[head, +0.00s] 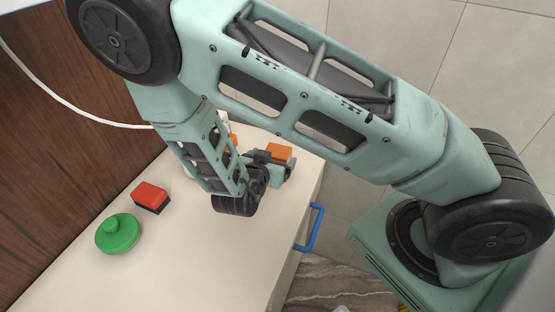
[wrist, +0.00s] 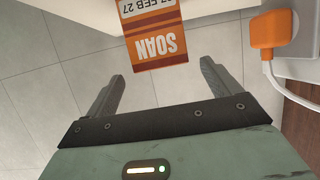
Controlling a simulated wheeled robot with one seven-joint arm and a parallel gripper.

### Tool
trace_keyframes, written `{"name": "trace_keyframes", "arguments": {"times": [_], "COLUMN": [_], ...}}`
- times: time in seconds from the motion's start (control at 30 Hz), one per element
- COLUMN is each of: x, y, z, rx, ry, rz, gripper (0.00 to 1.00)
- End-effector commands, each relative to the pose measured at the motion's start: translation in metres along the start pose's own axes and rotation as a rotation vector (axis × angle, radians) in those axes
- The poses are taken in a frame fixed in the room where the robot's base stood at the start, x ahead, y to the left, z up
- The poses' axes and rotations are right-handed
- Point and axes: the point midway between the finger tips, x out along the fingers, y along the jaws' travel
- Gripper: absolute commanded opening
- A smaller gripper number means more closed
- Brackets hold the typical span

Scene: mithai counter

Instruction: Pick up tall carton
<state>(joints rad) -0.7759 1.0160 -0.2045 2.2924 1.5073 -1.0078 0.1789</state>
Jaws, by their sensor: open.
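The tall carton, orange and white with "SOAN" printed on it, shows at the top middle of the wrist view (wrist: 153,33). Its upper part is cut off by the frame edge. In the head view an orange face of it (head: 279,151) shows just beyond my gripper (head: 272,166), near the counter's far right edge. In the wrist view my gripper (wrist: 162,70) is open, with one finger on each side of the carton's lower end. The carton looks roughly centred between the fingertips, with gaps on both sides. Contact cannot be told. My gripper and arm hide part of the carton in the head view.
A green round lidded thing (head: 118,233) and a red-and-black box (head: 151,196) stand on the cream counter (head: 190,270). An orange plug (wrist: 271,28) with a white cable is at right in the wrist view. A blue handle (head: 312,228) sticks out from the counter's side.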

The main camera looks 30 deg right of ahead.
Motion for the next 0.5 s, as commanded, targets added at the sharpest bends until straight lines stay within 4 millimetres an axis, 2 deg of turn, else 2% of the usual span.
{"name": "trace_keyframes", "arguments": {"times": [0.17,0.4,0.5], "x": [0.012,0.045,0.052], "y": [0.000,-0.001,-0.002], "z": [-0.002,-0.003,-0.002], "rx": [-0.001,0.000,0.000], "ry": [0.000,-0.001,0.000], "rz": [0.002,0.003,0.001], "gripper": [0.89,0.89,0.89]}}
